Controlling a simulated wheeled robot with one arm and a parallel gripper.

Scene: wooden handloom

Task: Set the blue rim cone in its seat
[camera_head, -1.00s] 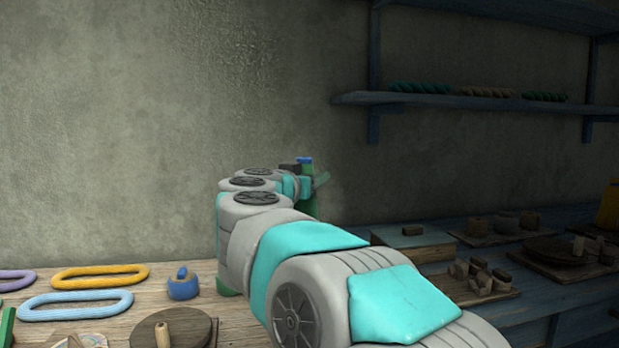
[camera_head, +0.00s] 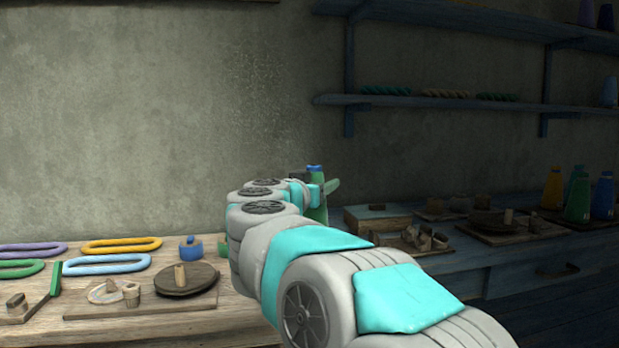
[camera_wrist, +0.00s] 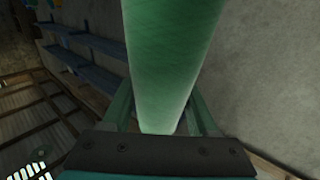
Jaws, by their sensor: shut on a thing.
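The blue rim cone (camera_head: 317,212) is green with a blue top and stands roughly upright at the end of my arm. Its lower part is hidden behind the arm in the head view. My gripper (camera_head: 325,190) is shut on it. In the wrist view the green cone (camera_wrist: 175,60) lies between the two fingers of my gripper (camera_wrist: 162,115). It is held in front of the wall, and I cannot tell its height over the benches. Small boards with pegs stand on both benches; I cannot tell which place is the cone's seat.
The left bench (camera_head: 240,318) holds coloured loops (camera_head: 122,245), a blue pot (camera_head: 190,248) and a peg on a dark disc (camera_head: 187,280). The right bench (camera_head: 500,270) carries peg boards (camera_head: 505,228) and several coloured cones (camera_head: 577,197). Wall shelves (camera_head: 440,102) hang behind.

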